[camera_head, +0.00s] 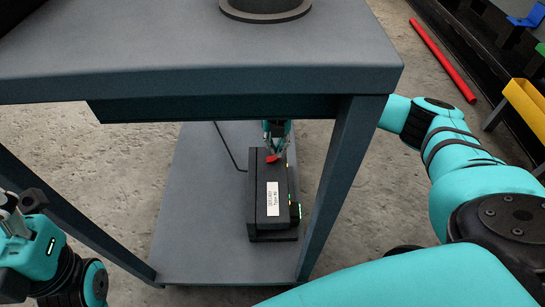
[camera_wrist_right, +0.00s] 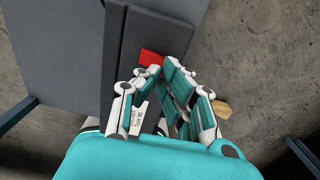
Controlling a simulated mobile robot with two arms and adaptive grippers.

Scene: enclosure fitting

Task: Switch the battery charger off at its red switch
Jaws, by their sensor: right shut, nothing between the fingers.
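The battery charger (camera_head: 283,190) is a black box with a white label, standing on the lower shelf under the table. Its red switch (camera_head: 271,158) is on top, toward the far end. In the right wrist view the red switch (camera_wrist_right: 151,58) shows just beyond the fingertips, on the dark charger (camera_wrist_right: 150,30). My right gripper (camera_head: 275,148) is shut and empty, pointing down at the switch; its fingertips (camera_wrist_right: 162,68) are at the switch's edge. I cannot tell whether they touch it. Part of my left arm shows at the lower left; its finger state is unclear.
The grey table top (camera_head: 200,45) overhangs the lower shelf (camera_head: 190,215), with slanted legs (camera_head: 340,165) at both sides. A black cable (camera_head: 229,145) runs behind the charger. A red bar (camera_head: 440,57) and a yellow bin (camera_head: 525,105) are at the far right.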

